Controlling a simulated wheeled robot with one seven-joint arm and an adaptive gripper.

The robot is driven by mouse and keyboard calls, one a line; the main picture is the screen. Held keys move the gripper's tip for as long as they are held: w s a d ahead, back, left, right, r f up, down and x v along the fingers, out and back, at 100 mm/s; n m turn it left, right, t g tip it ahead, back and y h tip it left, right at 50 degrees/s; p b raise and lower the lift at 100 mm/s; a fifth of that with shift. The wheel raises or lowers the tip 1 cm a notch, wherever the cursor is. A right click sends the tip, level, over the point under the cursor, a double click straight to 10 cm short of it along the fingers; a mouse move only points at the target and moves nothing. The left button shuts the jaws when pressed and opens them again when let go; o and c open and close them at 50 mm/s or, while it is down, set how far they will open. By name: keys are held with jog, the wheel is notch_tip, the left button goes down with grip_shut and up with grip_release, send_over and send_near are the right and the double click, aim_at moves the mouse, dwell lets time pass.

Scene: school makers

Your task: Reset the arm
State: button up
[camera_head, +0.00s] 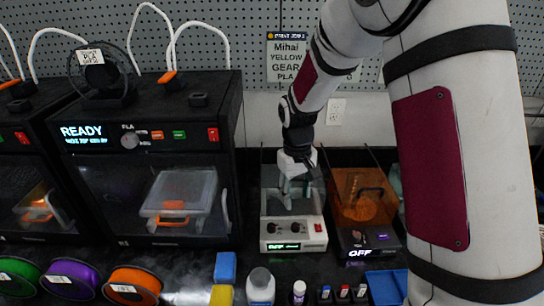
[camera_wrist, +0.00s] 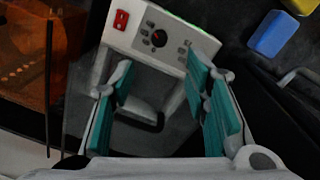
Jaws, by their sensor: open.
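My gripper (camera_head: 298,188) hangs at the end of my arm, fingers pointing down, over the grey-white machine (camera_head: 294,243) whose display reads OFF. In the wrist view my gripper (camera_wrist: 158,72) has its two teal-padded fingers spread apart, with nothing held between them. Beyond the fingers lie the same machine's control panel (camera_wrist: 158,36), with a red switch and a dark knob, and a dark handle (camera_wrist: 140,118) on its grey top. I cannot tell whether the fingers touch the machine. My arm covers much of the head view's right side.
An orange-lidded machine (camera_head: 362,200) stands close on the right. A black 3D printer (camera_head: 150,150) reading READY stands on the left. Several filament spools, a blue block (camera_head: 225,267), a yellow block (camera_head: 221,295) and bottles line the front. A pegboard wall is behind.

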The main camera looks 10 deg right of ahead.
jog(key=s+r+t, duration=0.1)
jog(key=s+r, duration=0.4)
jog(key=r, duration=0.5)
jog(key=s+r+m+t, duration=0.1)
jog(key=s+r, duration=0.4)
jog(key=s, duration=0.5)
jog(key=s+r+m+t, duration=0.1)
jog(key=s+r+t, duration=0.2)
jog(key=s+r, duration=0.3)
jog(key=s+d, duration=0.1)
jog(key=s, duration=0.4)
jog(key=shift+s+m, duration=0.2)
jog(key=shift+m, duration=0.2)
jog(key=shift+r, duration=0.1)
